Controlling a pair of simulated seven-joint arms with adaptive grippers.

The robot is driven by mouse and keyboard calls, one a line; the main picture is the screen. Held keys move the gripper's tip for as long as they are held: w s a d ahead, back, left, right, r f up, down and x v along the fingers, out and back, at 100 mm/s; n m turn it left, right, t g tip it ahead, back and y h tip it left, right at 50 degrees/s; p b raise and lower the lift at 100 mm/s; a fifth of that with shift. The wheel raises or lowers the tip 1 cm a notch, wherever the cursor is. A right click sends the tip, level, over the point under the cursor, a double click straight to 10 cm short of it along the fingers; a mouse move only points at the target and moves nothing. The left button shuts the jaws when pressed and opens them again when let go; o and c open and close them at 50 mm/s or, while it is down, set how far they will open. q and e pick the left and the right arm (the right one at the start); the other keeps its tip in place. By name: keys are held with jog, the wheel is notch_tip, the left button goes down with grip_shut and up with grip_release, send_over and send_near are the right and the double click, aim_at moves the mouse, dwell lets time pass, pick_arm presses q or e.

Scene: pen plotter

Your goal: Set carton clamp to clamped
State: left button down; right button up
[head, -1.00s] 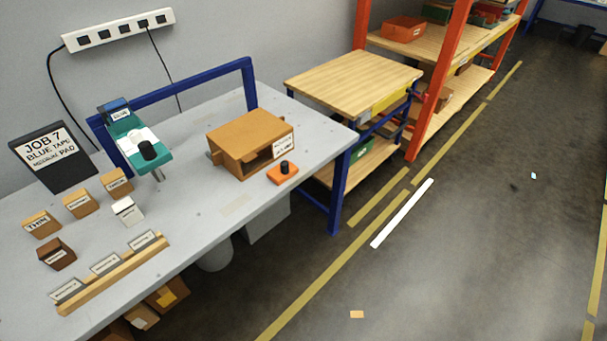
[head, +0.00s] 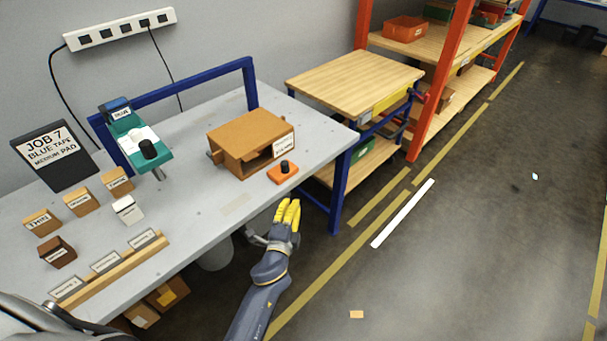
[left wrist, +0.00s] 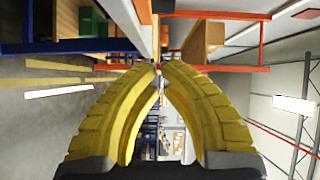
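The orange block with a black knob (head: 283,172), which looks like the carton clamp, sits on the grey bench near its front edge. It is just in front of the brown carton (head: 235,142), which has an open side and a white label. Whether the clamp is set cannot be told. My left gripper (head: 291,206) has yellow fingers and is off the bench's front edge, below the orange block in the picture and apart from it. In the left wrist view its fingertips (left wrist: 163,64) meet with nothing visible between them. My right gripper is out of view.
A teal tape dispenser (head: 140,145), a job sign (head: 53,153) and small labelled blocks (head: 79,203) stand on the left of the bench (head: 205,205). A blue frame (head: 190,88) runs behind. A wooden-topped cart (head: 355,80) stands right.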

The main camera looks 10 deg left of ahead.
pick_arm(q)
jog(key=shift+r+m, duration=0.35)
jog(key=shift+m, duration=0.25)
jog(key=shift+w, duration=0.1)
send_near(292, 174)
jog(key=w+d+r, duration=0.3)
jog(key=w+d, duration=0.1)
jog(key=shift+w+a+r, duration=0.1)
jog(key=shift+w+a, duration=1.3)
jog(key=shift+a, duration=0.2)
jog(key=shift+w+a, duration=0.1)
